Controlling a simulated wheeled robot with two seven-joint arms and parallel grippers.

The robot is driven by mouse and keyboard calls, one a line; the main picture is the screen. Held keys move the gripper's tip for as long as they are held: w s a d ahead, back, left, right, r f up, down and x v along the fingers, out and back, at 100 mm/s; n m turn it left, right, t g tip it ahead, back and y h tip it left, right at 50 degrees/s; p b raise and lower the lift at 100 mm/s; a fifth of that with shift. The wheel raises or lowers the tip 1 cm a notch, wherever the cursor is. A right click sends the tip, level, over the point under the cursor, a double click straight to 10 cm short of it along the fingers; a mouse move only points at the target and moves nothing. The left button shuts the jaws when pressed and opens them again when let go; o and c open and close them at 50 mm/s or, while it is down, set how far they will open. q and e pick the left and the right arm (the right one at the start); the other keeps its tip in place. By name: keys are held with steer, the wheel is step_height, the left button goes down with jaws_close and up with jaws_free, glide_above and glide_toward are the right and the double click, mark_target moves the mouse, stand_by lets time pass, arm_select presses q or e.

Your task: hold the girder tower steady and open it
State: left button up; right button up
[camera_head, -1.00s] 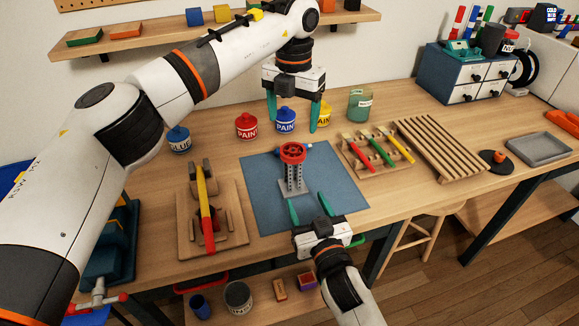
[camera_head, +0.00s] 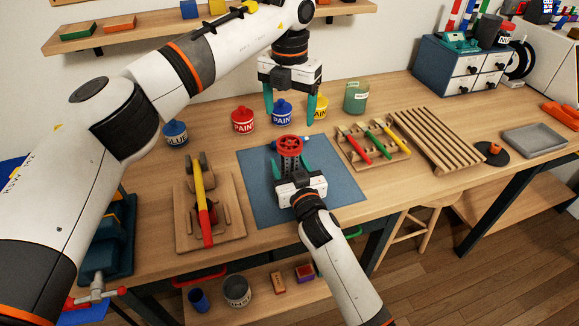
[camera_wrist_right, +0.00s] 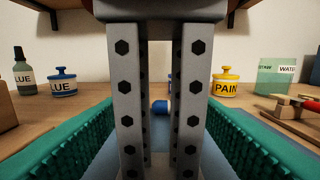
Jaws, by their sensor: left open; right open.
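The girder tower stands upright on the blue mat (camera_head: 340,183). Its red wheel-shaped top (camera_head: 290,145) shows in the head view, while most of its grey body is hidden behind my right gripper. In the right wrist view the tower's grey perforated legs (camera_wrist_right: 125,100) fill the middle. My right gripper (camera_head: 291,168) is open, with one teal finger on each side of the tower and visible gaps between fingers and legs. My left gripper (camera_head: 290,116) is open and empty, pointing down above and behind the tower, near the paint pots.
Red (camera_head: 243,119), blue (camera_head: 281,112) and yellow (camera_head: 318,107) paint pots stand behind the mat. A brush rack (camera_head: 372,147) and slatted rack (camera_head: 435,143) stand right. A small blue-ended object lies behind the tower.

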mark_target(290, 140)
jaws_close()
arm_select(q)
steer(key=m, duration=0.3)
steer(key=shift+s+r, duration=0.1)
steer(key=shift+s, duration=0.05)
steer(key=s+a+r+m+t+h, duration=0.1)
steer(key=s+r+m+t, duration=0.1)
steer(key=m, duration=1.3)
steer(key=s+r+m+t, duration=0.1)
steer(key=s+m+t, duration=0.1)
steer(key=m, duration=1.3)
steer(key=x, duration=1.1)
steer(key=shift+w+f, duration=0.2)
steer(key=shift+f, duration=0.1)
